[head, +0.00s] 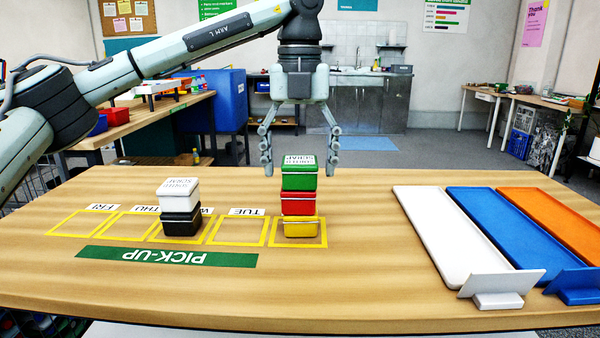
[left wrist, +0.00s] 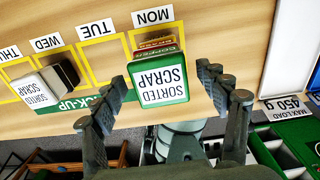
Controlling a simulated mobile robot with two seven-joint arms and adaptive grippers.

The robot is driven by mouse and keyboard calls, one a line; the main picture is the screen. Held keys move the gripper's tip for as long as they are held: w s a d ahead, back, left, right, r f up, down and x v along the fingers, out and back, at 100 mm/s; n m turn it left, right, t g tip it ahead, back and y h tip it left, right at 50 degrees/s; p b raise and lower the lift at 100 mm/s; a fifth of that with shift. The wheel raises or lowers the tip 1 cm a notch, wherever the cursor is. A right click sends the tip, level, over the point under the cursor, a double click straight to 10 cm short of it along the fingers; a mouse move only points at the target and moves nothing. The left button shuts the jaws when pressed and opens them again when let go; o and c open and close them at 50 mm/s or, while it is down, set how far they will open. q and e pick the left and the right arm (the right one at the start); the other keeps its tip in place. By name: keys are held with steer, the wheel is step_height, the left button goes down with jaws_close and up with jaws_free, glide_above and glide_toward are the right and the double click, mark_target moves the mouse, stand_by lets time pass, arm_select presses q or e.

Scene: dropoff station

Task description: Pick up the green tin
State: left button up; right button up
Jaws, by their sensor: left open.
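The green tin (head: 299,174) is on top of a stack, above a red tin (head: 299,203) and a yellow tin (head: 300,227). The stack stands in the rightmost yellow square on the table. My left gripper (head: 300,150) is open and points down just above the green tin, with a finger on either side and clear of it. In the left wrist view the green tin (left wrist: 160,82) carries a "SORTED SCRAP" label and lies between the spread fingers. The tins beneath it are mostly hidden there. My right gripper does not show.
A white tin (head: 179,188) sits on a black tin (head: 181,222) in another marked square to the left. White (head: 432,232), blue (head: 500,215) and orange (head: 560,215) trays lie on the right of the table. The wood between the stack and the trays is clear.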

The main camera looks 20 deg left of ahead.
arm_select(q)
steer(key=shift+f, duration=0.4)
steer(key=c, duration=1.4)
